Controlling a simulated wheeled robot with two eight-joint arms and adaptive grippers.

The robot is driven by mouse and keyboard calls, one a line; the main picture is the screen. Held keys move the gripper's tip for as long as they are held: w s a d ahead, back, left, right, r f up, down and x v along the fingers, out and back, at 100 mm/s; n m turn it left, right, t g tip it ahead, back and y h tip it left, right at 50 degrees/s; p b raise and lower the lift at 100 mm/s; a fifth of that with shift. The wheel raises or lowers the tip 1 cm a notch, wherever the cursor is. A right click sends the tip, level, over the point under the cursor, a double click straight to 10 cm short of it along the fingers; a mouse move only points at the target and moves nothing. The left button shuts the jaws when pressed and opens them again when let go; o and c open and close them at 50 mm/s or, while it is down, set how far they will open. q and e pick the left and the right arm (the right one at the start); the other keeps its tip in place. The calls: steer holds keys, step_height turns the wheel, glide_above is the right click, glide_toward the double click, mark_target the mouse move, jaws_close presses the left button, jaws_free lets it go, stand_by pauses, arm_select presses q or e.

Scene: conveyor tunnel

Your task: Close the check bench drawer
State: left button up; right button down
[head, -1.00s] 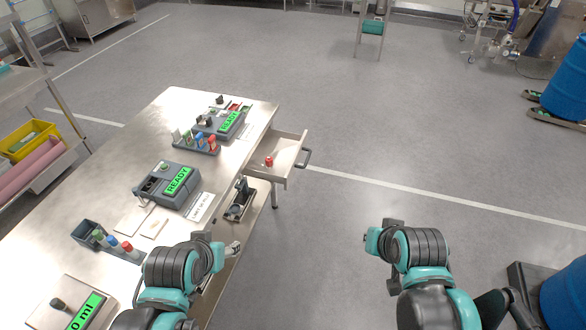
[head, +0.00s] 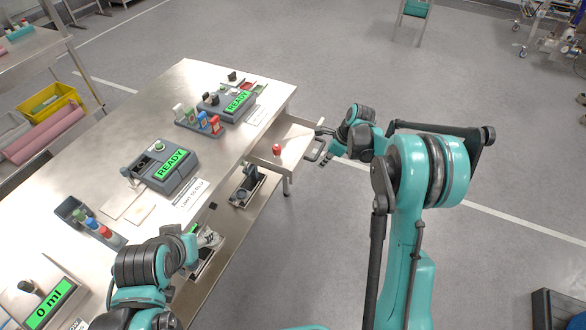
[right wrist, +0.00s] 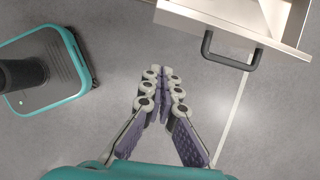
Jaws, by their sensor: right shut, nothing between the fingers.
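The check bench drawer (head: 296,146) stands pulled out from the bench's right side in the head view, with a small red item (head: 277,150) inside. Its dark bar handle (head: 316,151) is on the outer front. My right gripper (head: 324,132) is close to the handle in the head view. In the right wrist view the drawer front (right wrist: 232,22) and handle (right wrist: 230,58) are at upper right. My right gripper (right wrist: 162,72) is shut and empty there, apart from the handle in the picture. My left gripper (head: 210,238) is by the bench's near right edge; its fingers are too small to read.
The steel bench (head: 150,108) carries two devices marked READY, vial racks and a 0 ml scale (head: 50,300). A lower shelf (head: 225,215) is under it. A yellow bin (head: 48,105) is at far left. Open floor lies right of the drawer.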

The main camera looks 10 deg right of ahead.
steer(key=w+a+f+b, duration=0.4)
steer(key=w+a+f, duration=0.1)
steer(key=f, duration=0.5)
steer(key=shift+a+m, duration=0.3)
steer(key=shift+a, duration=0.55)
steer(key=shift+f, duration=0.1)
glide_toward(263, 157)
steer(key=s+a+f, duration=0.1)
steer(key=f, duration=0.1)
steer(key=s+a+f, duration=0.1)
steer(key=a+f, duration=0.1)
steer(key=shift+s+a+f, duration=0.1)
steer(key=shift+s+a, duration=0.1)
steer(key=shift+d, duration=0.1)
